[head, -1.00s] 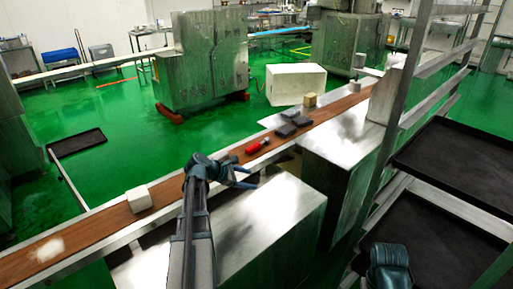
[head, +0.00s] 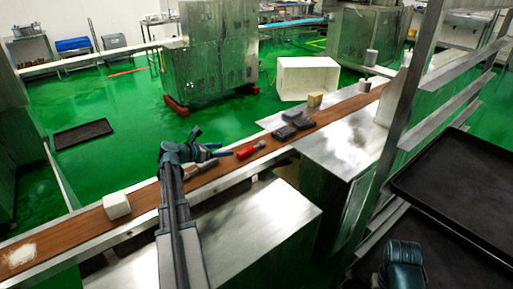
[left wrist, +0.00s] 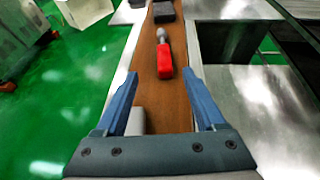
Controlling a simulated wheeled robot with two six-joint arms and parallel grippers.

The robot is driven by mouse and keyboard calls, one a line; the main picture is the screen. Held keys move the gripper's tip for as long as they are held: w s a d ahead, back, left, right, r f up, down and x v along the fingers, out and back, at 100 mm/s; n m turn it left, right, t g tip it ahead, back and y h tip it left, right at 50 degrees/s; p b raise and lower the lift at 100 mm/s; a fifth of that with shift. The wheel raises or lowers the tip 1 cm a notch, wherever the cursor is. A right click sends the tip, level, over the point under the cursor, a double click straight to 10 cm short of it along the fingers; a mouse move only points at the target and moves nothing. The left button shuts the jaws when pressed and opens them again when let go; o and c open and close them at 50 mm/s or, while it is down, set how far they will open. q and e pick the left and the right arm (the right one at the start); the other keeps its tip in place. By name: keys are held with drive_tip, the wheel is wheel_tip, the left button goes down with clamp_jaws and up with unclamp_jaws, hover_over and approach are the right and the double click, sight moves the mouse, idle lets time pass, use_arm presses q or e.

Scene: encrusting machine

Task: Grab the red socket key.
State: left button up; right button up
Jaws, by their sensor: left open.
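The red socket key (head: 250,149) lies on the brown belt of the conveyor, its red handle toward my left gripper and a grey end pointing away. It also shows in the left wrist view (left wrist: 165,58), just ahead of the fingers. My left gripper (head: 222,150) is open, its blue fingers pointing toward the key from the left in the head view. In the left wrist view the open fingers (left wrist: 160,78) are spread to either side of the belt's line, with the key beyond them and nothing gripped.
A pale grey item (left wrist: 138,120) shows beside the left finger. A rack with black trays (head: 460,180) stands at right.

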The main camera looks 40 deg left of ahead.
sight(246, 149)
use_arm(q)
drive_tip(key=shift+w, duration=0.2)
drive_tip(key=b+x, duration=0.3)
drive_tip(key=x, duration=0.4)
drive_tip(key=shift+w+f, duration=0.2)
drive_tip(key=shift+w+d+f, duration=0.1)
drive_tip(key=shift+w, duration=0.4)
drive_tip(key=shift+w+d+f+b, duration=0.2)
drive_tip(key=shift+w+f+b, duration=0.2)
drive_tip(key=shift+b, duration=0.15)
drive_tip(key=b+x, duration=0.2)
drive_tip(key=x, duration=0.1)
drive_tip(key=shift+d+f, duration=0.3)
drive_tip(key=shift+w+f, duration=0.1)
drive_tip(key=shift+w, duration=0.25)
drive_tip(key=shift+d, duration=0.1)
clamp_jaws()
